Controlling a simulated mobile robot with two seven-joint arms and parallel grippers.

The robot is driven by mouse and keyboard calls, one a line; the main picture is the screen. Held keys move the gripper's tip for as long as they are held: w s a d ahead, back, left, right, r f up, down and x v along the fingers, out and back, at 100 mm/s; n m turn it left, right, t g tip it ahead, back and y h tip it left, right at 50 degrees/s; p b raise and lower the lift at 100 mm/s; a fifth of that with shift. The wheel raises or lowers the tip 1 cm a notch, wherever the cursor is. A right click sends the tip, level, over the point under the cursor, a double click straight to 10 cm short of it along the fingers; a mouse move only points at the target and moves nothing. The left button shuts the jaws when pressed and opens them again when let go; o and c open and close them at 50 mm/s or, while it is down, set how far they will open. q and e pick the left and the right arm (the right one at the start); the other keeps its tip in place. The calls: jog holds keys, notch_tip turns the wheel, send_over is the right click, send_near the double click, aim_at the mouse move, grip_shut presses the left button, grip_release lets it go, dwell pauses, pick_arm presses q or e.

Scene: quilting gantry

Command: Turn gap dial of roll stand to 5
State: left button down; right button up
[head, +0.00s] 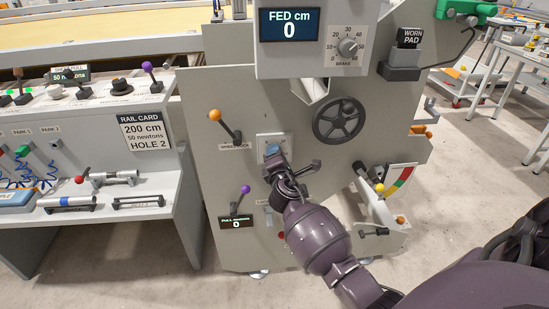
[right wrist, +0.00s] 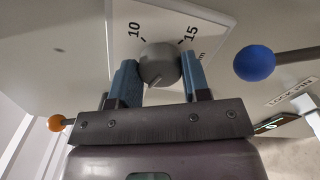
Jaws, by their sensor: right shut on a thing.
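The gap dial has a round grey knob (right wrist: 159,60) on a white plate, with 10 and 15 printed above it in the right wrist view. My right gripper (right wrist: 160,76) has its two blue fingers on either side of the knob and is shut on it. A thin pale mark shows on the knob near its lower edge, but I cannot read a setting. In the head view, the dial's plate (head: 285,138) is on the front of the grey roll stand (head: 210,165), and my right gripper (head: 273,150) hides the knob. My left gripper is not in view.
An orange-knobbed lever (head: 215,115) is left of the dial plate, and a black handwheel (head: 338,118) is to the upper right. A blue ball-ended lever (right wrist: 253,63) is close to the gripper in the right wrist view. A purple-knobbed lever (head: 245,189) is below left.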

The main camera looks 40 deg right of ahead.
jog(key=m+b, duration=0.1)
jog(key=m, duration=0.4)
jog(key=shift+f+m, duration=0.1)
jog(key=shift+m, duration=0.3)
dwell(0.4)
jog(key=o, duration=0.9)
jog(key=shift+o, duration=0.2)
jog(key=shift+s+a, duration=0.1)
jog(key=shift+s, duration=0.05)
